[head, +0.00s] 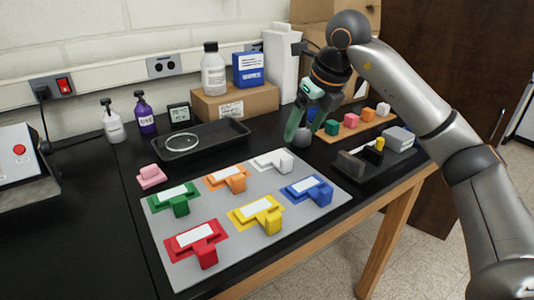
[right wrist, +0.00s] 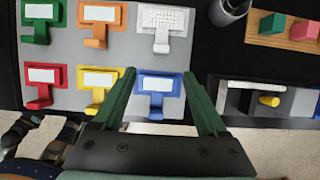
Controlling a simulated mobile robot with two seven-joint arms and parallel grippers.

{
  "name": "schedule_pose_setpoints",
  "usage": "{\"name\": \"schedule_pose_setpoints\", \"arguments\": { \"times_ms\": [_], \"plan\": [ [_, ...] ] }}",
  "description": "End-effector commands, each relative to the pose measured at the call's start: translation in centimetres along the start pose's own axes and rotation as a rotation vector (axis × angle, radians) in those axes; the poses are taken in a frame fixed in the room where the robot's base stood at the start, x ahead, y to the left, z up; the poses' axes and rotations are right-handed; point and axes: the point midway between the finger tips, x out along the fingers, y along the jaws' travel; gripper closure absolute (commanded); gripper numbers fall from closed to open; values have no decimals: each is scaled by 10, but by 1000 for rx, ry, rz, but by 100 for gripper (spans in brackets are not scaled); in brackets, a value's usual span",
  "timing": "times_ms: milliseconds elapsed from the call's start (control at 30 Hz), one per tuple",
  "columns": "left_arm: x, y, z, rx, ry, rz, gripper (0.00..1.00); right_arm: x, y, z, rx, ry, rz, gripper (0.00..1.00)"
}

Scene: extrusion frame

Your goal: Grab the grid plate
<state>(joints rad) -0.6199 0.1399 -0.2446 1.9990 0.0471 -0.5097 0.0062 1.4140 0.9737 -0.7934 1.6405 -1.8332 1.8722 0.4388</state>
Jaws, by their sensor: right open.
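A white plate with a grid of small marks (right wrist: 160,19) lies in a white holder at the top of the right wrist view. In the head view the white holder (head: 273,161) sits at the back right of the grey board (head: 222,205); the grid is too small to make out there. My right gripper (head: 304,130) has green fingers and hangs above the board's back right area, apart from the plate. In the right wrist view its fingers (right wrist: 159,76) are spread and empty, with the blue holder (right wrist: 159,86) showing between them. My left gripper is not in view.
Green, orange, red and yellow holders (head: 257,214) with white-topped plates share the board. A grey cup (head: 301,138) stands close to my right gripper. A black tray (head: 372,168) with several items lies to the right.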

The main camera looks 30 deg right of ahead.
Motion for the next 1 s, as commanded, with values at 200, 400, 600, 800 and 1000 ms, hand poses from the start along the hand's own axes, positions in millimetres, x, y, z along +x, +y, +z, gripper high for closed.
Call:
{"name": "schedule_pose_setpoints", "arguments": {
  "times_ms": [200,400,600,800,1000],
  "plan": [
    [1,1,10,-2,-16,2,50,33,-1,-2,1,6,-2,25],
    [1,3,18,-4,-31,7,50,64,0,-1,0,4,-1,25],
    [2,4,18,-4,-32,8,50,78,-1,-1,0,3,-1,25],
    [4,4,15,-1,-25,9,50,109,-2,-2,0,5,0,25],
    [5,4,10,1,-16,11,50,124,-2,-1,-1,1,0,25]
  ]
}}
